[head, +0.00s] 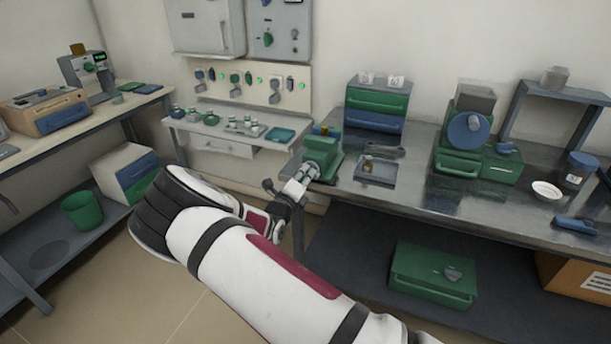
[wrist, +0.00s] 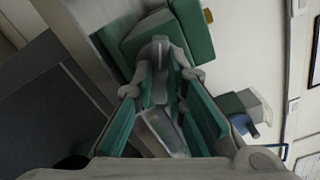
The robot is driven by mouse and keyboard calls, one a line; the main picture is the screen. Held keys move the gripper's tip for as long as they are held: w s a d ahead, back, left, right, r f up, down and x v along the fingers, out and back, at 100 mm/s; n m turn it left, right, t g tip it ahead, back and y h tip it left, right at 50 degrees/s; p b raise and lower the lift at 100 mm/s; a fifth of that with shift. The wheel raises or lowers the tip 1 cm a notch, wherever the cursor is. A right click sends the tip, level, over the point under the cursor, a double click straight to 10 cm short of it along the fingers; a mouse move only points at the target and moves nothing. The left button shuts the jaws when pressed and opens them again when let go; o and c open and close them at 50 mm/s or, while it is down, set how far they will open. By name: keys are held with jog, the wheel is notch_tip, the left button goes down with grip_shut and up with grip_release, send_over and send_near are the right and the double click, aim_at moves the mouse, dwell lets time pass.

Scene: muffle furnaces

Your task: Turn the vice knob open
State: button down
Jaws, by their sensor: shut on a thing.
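The green vice (head: 321,152) sits at the left front corner of the metal bench. It also shows at the top of the wrist view (wrist: 140,38). Its grey knob (wrist: 160,50) faces my gripper and is partly hidden between the fingers. My gripper (head: 308,172) reaches the front of the vice. In the wrist view my gripper (wrist: 164,80) has its two fingers on either side of the knob, shut on it. In the head view the fingers cover most of the knob, so its turn angle cannot be told.
A small grey tray (head: 375,170) lies right of the vice on the metal bench (head: 400,198). Green and blue drawers (head: 376,107) stand behind. A green box (head: 433,275) is on the lower shelf.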

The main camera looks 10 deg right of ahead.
jog(key=n, duration=0.4)
jog(key=shift+f+n, duration=0.15)
jog(key=shift+n, duration=0.15)
jog(key=n, duration=0.3)
jog(key=shift+n, duration=0.4)
jog(key=n+b, duration=0.1)
jog(key=n, duration=0.7)
jog(key=shift+s+f, duration=0.1)
jog(key=shift+f, duration=0.05)
jog(key=shift+n, duration=0.4)
jog(key=c, duration=1.6)
grip_release()
jog(key=v, duration=1.2)
